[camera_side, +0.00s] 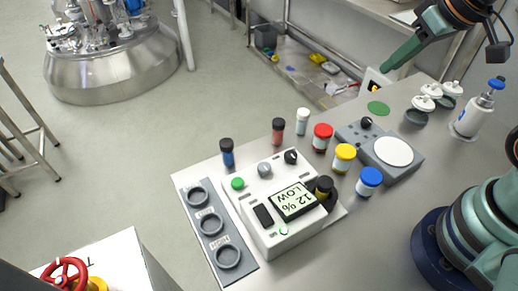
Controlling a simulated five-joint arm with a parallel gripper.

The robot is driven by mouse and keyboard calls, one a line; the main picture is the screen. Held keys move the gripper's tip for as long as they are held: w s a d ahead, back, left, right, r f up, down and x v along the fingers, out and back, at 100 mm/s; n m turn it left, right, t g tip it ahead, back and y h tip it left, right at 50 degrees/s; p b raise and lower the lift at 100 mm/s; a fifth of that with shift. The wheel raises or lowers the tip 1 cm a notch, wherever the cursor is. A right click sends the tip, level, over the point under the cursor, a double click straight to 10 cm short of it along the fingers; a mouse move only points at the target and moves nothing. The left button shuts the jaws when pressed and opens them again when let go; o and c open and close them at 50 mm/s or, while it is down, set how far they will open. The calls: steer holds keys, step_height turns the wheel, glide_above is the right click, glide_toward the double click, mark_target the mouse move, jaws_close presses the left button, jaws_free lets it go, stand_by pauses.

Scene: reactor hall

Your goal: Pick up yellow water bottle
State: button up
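A small dark-capped bottle with a yellow body (323,192) stands upright at the right corner of the white device, in or against a dark round holder. Its lower part is hidden. It matches the other dark-capped bottles, one blue (228,158) and one red (277,135), standing behind the device. My gripper (386,67) is at the upper right, its green tip pointing down and left, well away from the yellow bottle. I see only one narrow finger shape, so its opening is unclear.
The white device (260,205) has a "12 % LOW" display. A grey rack (239,245) with three empty rings lies left of it. Red-, yellow- (343,158) and blue-lidded jars (369,182) and a grey stirrer (415,165) crowd the right side. The bench front is clear.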

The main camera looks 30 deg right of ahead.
steer(key=o, duration=0.7)
steer(key=shift+c, duration=0.2)
steer(key=n+g, duration=0.6)
steer(key=n, duration=1)
glide_above(327, 181)
step_height(327, 181, down, 8)
steer(key=f, duration=0.6)
steer(key=shift+s+d, duration=0.25)
steer(key=shift+d, duration=0.05)
steer(key=shift+w+a+f, duration=0.15)
steer(key=shift+a+f, duration=0.05)
steer(key=shift+f, duration=1.2)
steer(key=shift+w+a+f, duration=0.1)
steer(key=shift+a+f, duration=0.05)
steer(key=shift+f, duration=1.25)
